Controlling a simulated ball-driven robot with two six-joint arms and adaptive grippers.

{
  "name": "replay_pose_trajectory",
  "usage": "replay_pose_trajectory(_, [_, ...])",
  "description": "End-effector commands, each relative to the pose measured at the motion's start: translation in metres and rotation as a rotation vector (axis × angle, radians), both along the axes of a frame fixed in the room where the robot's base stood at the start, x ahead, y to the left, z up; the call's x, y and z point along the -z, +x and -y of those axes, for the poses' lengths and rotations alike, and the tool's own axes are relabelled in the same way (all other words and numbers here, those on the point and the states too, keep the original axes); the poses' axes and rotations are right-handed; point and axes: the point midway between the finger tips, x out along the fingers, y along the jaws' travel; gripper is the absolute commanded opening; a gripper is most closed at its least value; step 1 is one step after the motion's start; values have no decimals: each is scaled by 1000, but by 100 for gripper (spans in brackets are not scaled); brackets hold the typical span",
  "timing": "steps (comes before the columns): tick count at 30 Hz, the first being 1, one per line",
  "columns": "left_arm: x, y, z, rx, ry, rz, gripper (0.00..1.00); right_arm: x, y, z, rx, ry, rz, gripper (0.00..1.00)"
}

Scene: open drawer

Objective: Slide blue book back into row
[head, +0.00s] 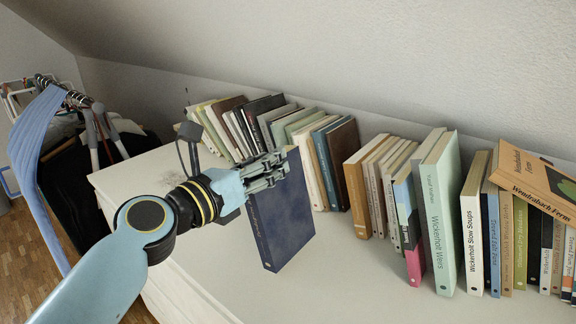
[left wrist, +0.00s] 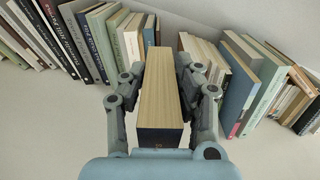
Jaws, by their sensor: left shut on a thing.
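The dark blue book (head: 281,215) stands upright in front of the row, near the front of the white top. My left gripper (head: 268,172) is shut on it near its upper edge, with the arm coming in from the left. In the left wrist view the book (left wrist: 160,95) shows its page edges between the two fingers (left wrist: 160,88). The row of books (head: 325,165) stands behind it. My right gripper is not in view.
A pale green book (head: 440,215) and several others stand to the right. An orange book (head: 535,180) lies tilted across their tops. The white top (head: 345,275) is clear in front. A sloped wall rises behind, and a clothes rack (head: 75,125) stands at the left.

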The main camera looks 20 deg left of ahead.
Motion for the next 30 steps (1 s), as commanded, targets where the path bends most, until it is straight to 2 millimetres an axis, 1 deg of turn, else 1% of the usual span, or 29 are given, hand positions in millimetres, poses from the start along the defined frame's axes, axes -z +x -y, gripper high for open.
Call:
replay_pose_trajectory(1, [2,6,8,0,-23,-5,0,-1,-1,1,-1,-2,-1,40])
replay_pose_trajectory(3, [7,13,17,3,-42,-11,0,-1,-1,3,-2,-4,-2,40])
replay_pose_trajectory(6, [11,18,27,5,-61,-18,0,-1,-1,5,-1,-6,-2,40])
replay_pose_trajectory(9, [13,21,33,9,-69,-22,0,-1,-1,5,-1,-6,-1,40])
replay_pose_trajectory(20, [14,22,35,9,-72,-23,0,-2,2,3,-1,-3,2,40])
replay_pose_trajectory(23, [12,22,34,12,-74,-24,0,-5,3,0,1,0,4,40])
replay_pose_trajectory(30, [13,41,42,11,-75,-23,0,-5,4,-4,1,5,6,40])
